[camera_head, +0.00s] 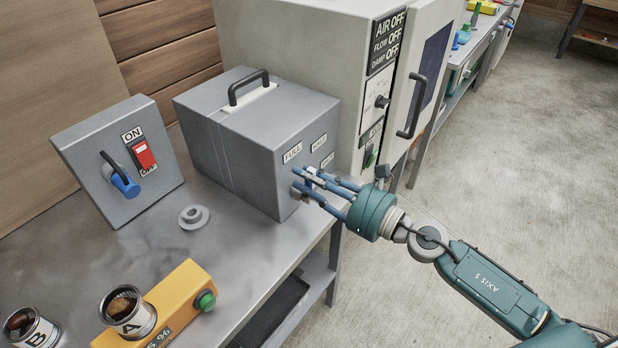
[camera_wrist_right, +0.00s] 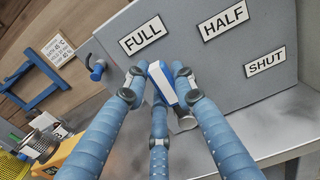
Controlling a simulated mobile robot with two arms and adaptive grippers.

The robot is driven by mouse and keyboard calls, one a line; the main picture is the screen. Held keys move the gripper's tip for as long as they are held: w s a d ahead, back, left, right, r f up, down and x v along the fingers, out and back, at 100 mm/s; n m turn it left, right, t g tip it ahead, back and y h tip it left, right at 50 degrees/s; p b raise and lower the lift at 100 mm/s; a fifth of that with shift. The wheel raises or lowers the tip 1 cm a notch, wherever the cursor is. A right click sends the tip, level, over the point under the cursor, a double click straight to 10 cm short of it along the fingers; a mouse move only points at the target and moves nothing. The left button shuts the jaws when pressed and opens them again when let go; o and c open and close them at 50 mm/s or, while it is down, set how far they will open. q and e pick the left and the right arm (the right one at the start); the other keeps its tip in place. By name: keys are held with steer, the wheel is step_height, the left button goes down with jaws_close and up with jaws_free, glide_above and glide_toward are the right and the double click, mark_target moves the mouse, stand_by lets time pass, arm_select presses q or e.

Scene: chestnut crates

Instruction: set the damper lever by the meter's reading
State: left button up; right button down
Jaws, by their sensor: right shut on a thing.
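The damper lever (camera_wrist_right: 161,82), blue and white, sits on the front of a grey box (camera_head: 230,150). Its grey pivot (camera_wrist_right: 184,122) shows below it, and the lever points toward the FULL label (camera_wrist_right: 143,34). The HALF label (camera_wrist_right: 223,18) and SHUT label (camera_wrist_right: 265,62) are farther right. My right gripper (camera_head: 312,182) is shut on the lever, its blue fingers around it; they largely hide it in the head view. The yellow meter (camera_head: 183,285) lies at the front of the bench; its display shows "5 %", with anything before it cut off or unclear. My left gripper is out of view.
Tin A (camera_head: 125,310) stands on the meter and tin B (camera_head: 28,328) is left of it. A grey switch panel (camera_head: 80,150) and a small grey ring piece (camera_head: 194,216) are on the bench. A cabinet (camera_head: 290,45) with a door handle stands behind the box. Open floor lies right.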

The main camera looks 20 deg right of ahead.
steer(key=c, duration=1.4)
jaws_free()
steer(key=shift+s+d, duration=0.1)
steer(key=shift+s+d, duration=0.15)
steer(key=shift+s, duration=0.05)
steer(key=v, duration=1.1)
steer(key=shift+s+d, duration=0.1)
